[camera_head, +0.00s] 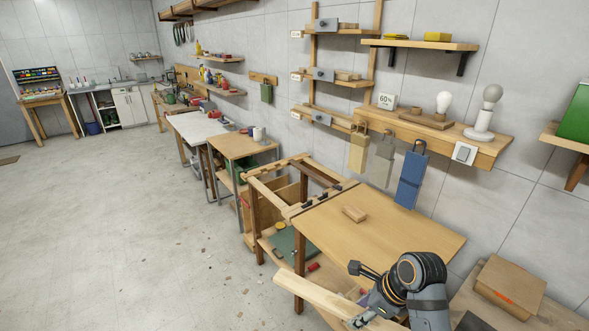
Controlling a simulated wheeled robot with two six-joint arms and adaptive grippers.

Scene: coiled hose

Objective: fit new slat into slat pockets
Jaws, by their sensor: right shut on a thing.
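The new slat (312,293) is a long pale wooden board at the bottom centre, slanting down to the right. My right gripper (362,318) is shut on it near the bottom edge of the view, and my right arm partly hides its right end. A wooden frame (262,190) stands beyond, with a rail carrying several small dark fittings (321,196) that look like the slat pockets. The slat is nearer to me than this rail and apart from it. My left gripper is not in view.
A wooden tabletop (400,232) adjoins the frame, with a small wood block (354,213) on it. A cardboard-coloured box (510,284) stands at the lower right. Shelves with a lamp bulb (491,95) line the wall. The grey floor (120,230) at left is open.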

